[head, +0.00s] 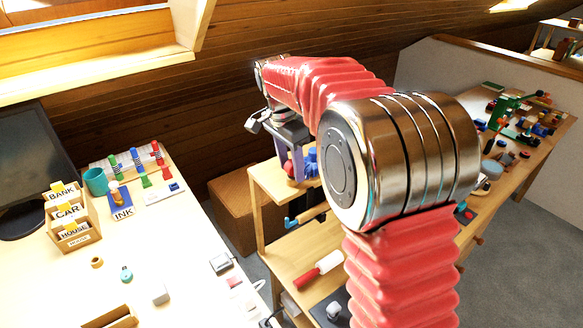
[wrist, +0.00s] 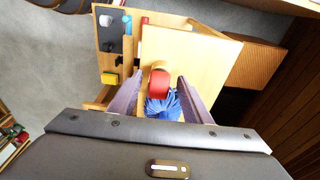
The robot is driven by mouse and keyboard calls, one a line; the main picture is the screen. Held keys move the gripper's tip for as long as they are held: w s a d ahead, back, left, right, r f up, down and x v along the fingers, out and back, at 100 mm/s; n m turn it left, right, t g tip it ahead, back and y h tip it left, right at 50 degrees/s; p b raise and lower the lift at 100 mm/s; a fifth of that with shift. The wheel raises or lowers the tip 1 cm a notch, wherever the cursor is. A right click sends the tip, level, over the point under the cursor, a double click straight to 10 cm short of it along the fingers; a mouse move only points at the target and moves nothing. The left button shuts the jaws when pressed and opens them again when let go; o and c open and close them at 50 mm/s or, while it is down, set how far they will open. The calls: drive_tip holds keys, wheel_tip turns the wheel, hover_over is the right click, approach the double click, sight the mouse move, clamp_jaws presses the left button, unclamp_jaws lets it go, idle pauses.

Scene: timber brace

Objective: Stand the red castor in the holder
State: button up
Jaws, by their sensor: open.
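A red rounded piece with a pale wooden part, which looks like the red castor (wrist: 158,84), is on the wooden shelf top. In the wrist view it lies between the two purple-grey fingers of my gripper (wrist: 160,77), with a gap on each side. My gripper is open and points down over the shelf; it also shows in the head view (head: 291,165). A blue spiky piece (wrist: 163,107) sits close to the red one, also between the fingers. In the head view, the fingers partly hide the red and blue pieces. I cannot make out which thing is the holder.
The wooden shelf (head: 272,183) stands beside a brown box seat (head: 240,205). A red roller (head: 318,270) lies on a lower level. The left desk holds a letter sorter (head: 70,225), a teal mug (head: 96,182) and small parts. A cluttered bench (head: 520,135) is at right.

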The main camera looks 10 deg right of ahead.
wheel_tip(320, 180, up, 13)
drive_tip(key=a, duration=0.1)
drive_tip(key=shift+s+a, duration=0.35)
drive_tip(key=shift+a, duration=0.05)
idle(0.6)
drive_tip(key=s+f+n+t, duration=0.1)
drive_tip(key=s+f+n, duration=0.3)
drive_tip(key=f+n, duration=0.35)
drive_tip(key=s+d+f+n+t, duration=0.1)
drive_tip(key=s+n, duration=0.1)
drive_tip(key=s, duration=0.6)
drive_tip(key=s+f+n+t+y, duration=0.1)
drive_tip(key=s+n, duration=0.1)
drive_tip(key=s, duration=0.7)
drive_tip(key=s+d+f+n+t, duration=0.1)
drive_tip(key=s+n+t, duration=0.1)
drive_tip(key=s, duration=0.7)
drive_tip(key=shift+s+d+f+y, duration=0.15)
drive_tip(key=shift+d+f+y, duration=0.05)
drive_tip(key=shift+d+y, duration=0.15)
idle(1.0)
